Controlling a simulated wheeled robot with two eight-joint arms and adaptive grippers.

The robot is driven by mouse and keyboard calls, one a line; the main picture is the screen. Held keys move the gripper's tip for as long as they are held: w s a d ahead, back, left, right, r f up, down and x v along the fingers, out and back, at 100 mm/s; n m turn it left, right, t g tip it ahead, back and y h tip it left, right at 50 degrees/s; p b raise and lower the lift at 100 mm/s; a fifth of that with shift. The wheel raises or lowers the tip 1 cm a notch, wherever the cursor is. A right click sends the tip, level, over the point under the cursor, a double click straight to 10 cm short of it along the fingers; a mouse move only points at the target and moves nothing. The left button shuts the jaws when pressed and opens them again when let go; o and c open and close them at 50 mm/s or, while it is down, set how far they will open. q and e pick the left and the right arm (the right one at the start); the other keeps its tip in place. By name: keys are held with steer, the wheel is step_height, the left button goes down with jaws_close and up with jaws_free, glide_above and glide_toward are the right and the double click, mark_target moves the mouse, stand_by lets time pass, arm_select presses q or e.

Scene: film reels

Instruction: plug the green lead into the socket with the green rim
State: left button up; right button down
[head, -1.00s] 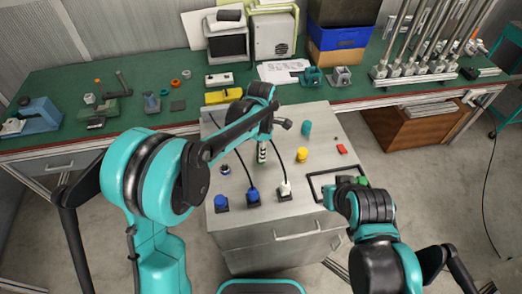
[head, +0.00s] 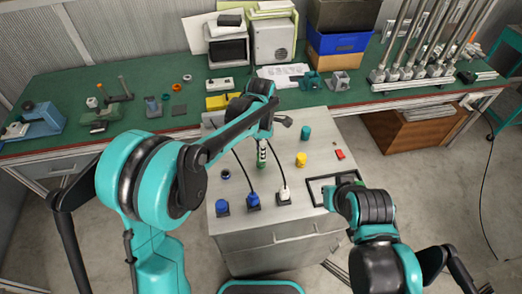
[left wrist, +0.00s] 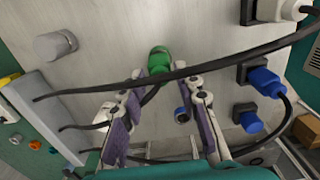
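The green lead's plug (left wrist: 158,60) shows bright green in the left wrist view, with a black cable running from it. It sits just past the fingertips, nearer the left finger. My left gripper (left wrist: 166,80) is open, its two fingers apart with the cable between them. In the head view the left gripper (head: 262,150) points down over the cabinet top, with green at its lower end. My right gripper (head: 346,181) is over the cabinet's right edge by a black frame (head: 318,193); its fingers are not clear. I cannot make out a green-rimmed socket.
A blue plug (head: 253,201) and a white plug (head: 284,194) sit in black blocks along the cabinet's front. A blue-topped block (head: 222,207) and a small dark ring (head: 225,174) are to their left.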

arm_select(q)
steer(key=shift+r+p, duration=2.25)
steer(key=shift+r, duration=1.25)
steer(key=shift+s+a+r+m+b, duration=0.1)
steer(key=shift+s+a+m+b, duration=0.1)
steer(key=shift+a+m+b, duration=0.15)
steer(key=s+a+r+m+t+b, duration=0.25)
steer(key=s+a+m+b, duration=0.25)
steer(key=s+a+m, duration=0.45)
steer(key=s+a+f+m+t+b, duration=0.4)
steer(key=s+a+f+m, duration=0.2)
steer(key=s+m, duration=0.3)
steer(key=shift+s+a+f+m+t, duration=0.25)
steer(key=shift+s+a+m+t, duration=0.2)
steer(key=shift+a, duration=0.35)
